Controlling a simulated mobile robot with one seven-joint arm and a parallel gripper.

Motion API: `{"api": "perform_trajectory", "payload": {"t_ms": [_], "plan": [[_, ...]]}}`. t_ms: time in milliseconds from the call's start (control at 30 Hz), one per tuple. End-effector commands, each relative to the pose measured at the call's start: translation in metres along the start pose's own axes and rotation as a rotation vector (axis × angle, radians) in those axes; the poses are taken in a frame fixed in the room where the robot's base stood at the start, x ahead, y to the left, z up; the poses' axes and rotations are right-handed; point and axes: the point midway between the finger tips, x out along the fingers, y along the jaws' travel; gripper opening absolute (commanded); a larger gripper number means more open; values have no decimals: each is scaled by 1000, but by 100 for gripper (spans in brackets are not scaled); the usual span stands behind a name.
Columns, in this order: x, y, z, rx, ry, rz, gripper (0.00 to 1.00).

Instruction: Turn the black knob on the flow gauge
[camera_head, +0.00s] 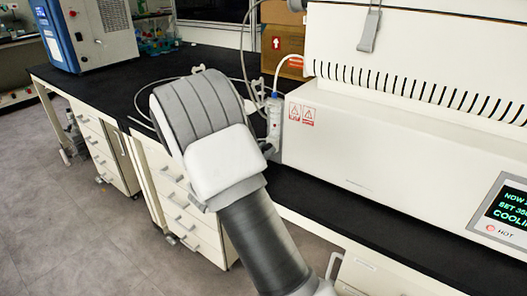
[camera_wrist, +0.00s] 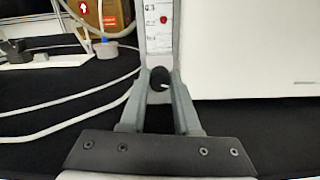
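The flow gauge (camera_wrist: 160,28) stands upright in the wrist view, a pale panel with printed marks and a red float. Its black knob (camera_wrist: 159,78) is at the lower end. My gripper (camera_wrist: 161,82) has its two grey fingers apart, one on each side of the knob. A narrow gap seems to show between knob and fingers; contact is hard to tell. In the head view the flow gauge (camera_head: 275,115) is a slim white column with a blue top, beside the white machine. My arm hides my gripper, and the knob cannot be made out there.
Loose tubes (camera_wrist: 70,103) lie left of my gripper. A cardboard box (camera_head: 283,45) is behind. A blue-and-white device (camera_head: 85,30) stands at the far left.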

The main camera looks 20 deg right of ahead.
Motion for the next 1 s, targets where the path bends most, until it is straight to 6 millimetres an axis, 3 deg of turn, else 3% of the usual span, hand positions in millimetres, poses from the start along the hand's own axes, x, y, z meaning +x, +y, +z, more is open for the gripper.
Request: {"api": "perform_trajectory", "payload": {"t_ms": [33, 133, 167, 633, 1000], "plan": [[0, 0, 0, 0, 0, 0, 19], [0, 0, 0, 0, 0, 0, 1], [0, 0, 0, 0, 0, 0, 0], [0, 0, 3, -61, 0, 0, 0], [-1, 2, 6, -342, 0, 3, 0]]}}
